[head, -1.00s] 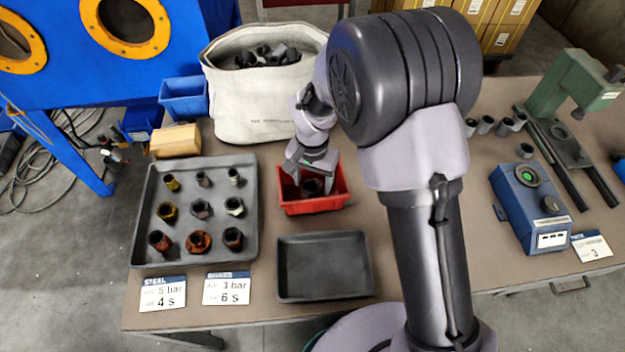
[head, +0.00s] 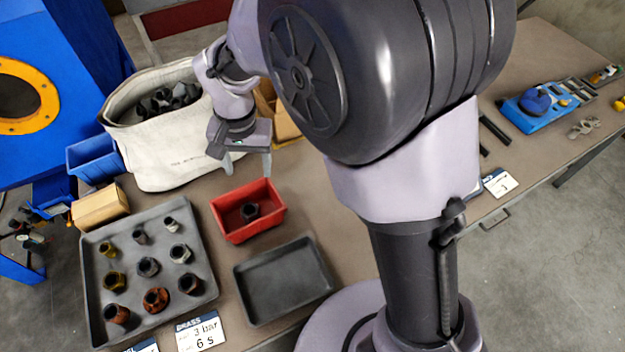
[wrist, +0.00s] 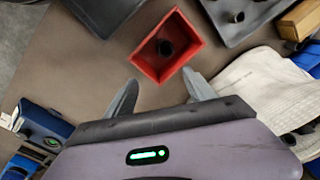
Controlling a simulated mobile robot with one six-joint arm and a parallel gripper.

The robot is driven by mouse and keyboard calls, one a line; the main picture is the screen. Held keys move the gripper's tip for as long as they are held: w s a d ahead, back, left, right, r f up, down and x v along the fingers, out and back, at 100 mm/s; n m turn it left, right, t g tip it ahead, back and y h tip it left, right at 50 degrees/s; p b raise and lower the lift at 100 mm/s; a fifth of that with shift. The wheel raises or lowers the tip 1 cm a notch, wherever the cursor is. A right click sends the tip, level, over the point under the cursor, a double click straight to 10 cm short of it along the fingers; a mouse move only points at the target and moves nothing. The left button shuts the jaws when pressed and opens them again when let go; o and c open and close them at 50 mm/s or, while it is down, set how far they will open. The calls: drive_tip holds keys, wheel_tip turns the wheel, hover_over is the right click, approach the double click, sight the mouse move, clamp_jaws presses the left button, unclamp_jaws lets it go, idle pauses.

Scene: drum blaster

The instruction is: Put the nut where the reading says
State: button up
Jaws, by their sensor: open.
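A dark nut (head: 250,211) lies in the red bin (head: 232,231); the nut also shows in the wrist view (wrist: 165,48), inside the red bin (wrist: 148,65). My gripper (head: 248,164) is open and empty, above and behind the bin in the head view. In the wrist view my gripper (wrist: 161,80) has its fingers apart, with the bin beyond them. A grey tray (head: 205,225) at the left holds several nuts of brass, rusty and dark steel colours. A blue box with a dial (wrist: 45,122) shows at the left of the wrist view; its reading is too small to tell.
An empty black tray (head: 285,283) lies in front of the red bin. A card (head: 200,332) reads "BRASS, 3 bar, 6 s". A canvas bag (head: 165,150) with dark pieces stands behind, beside a blue bin (head: 93,157) and a cardboard box (head: 99,206). My arm hides the bench's middle.

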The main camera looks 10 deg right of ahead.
drive_tip(key=s+d+r+t+y, duration=0.1)
drive_tip(key=s+d+r, duration=0.2)
drive_tip(key=d+r, duration=0.15)
drive_tip(key=s+d+r+t, duration=0.1)
drive_tip(key=s+d+r, duration=0.3)
drive_tip(key=r, duration=0.2)
drive_tip(key=s+d+r+t, duration=0.1)
drive_tip(key=s+d, duration=0.1)
drive_tip(key=s, duration=0.3)
drive_tip(key=s+d+r+m+t, duration=0.1)
drive_tip(key=s+d+r+t, duration=0.1)
drive_tip(key=s, duration=0.4)
drive_tip(key=shift+s+d+r+m, duration=0.15)
drive_tip(key=shift+d+r+m, duration=0.15)
drive_tip(key=shift+d, duration=0.45)
